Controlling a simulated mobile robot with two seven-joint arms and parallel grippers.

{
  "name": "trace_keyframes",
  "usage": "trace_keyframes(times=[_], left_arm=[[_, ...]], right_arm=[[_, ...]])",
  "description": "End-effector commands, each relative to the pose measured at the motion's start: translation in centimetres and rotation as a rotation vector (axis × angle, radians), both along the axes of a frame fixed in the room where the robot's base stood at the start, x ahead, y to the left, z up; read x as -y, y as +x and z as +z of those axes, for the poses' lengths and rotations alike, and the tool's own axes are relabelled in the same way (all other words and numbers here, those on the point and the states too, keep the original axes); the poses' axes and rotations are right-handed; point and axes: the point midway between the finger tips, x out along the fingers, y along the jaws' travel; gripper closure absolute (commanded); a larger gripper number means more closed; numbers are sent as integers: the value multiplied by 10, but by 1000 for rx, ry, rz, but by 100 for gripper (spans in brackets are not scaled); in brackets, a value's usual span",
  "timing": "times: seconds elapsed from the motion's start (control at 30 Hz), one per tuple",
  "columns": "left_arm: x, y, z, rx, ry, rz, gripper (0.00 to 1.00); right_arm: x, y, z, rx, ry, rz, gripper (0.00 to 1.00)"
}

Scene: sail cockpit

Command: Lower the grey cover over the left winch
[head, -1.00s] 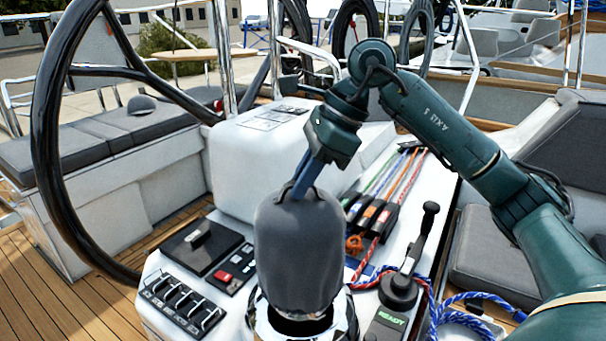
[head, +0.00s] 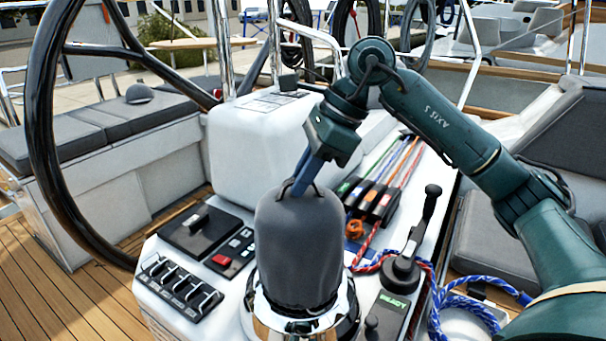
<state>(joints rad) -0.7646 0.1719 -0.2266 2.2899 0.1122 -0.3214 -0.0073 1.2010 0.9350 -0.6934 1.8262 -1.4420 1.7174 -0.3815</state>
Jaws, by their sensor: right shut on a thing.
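The grey cover (head: 298,250) hangs upright by the dark loop on its top. My right gripper (head: 303,187) is shut on that loop, directly above the cover. The chrome left winch (head: 312,328) stands at the bottom middle, under the cover. The cover's lower part is in front of or around the winch's top, with chrome showing at both sides and below. How far the cover is down over the winch top I cannot tell exactly. My left gripper is not in view.
A switch panel (head: 180,289) and a black hatch plate (head: 199,231) lie left of the winch. A throttle lever (head: 422,235), rope clutches (head: 370,200) and a blue coiled rope (head: 465,318) lie right. A large black steering wheel (head: 42,130) stands at left.

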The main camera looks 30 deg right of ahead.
Motion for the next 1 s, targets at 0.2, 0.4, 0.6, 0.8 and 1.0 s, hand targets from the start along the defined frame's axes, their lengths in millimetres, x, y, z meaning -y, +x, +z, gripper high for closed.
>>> trace_keyframes(times=[0.2, 0.4, 0.6, 0.8, 1.0], left_arm=[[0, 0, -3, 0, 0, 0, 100], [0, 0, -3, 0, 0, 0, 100], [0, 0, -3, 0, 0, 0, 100], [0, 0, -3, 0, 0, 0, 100], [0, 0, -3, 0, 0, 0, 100]], right_arm=[[0, 0, -4, 0, 1, 0, 100], [0, 0, -3, 1, 1, 0, 100], [0, 0, -3, 0, 1, 0, 75], [0, 0, -3, 0, 0, 0, 63], [0, 0, -4, -1, -1, 0, 55]])
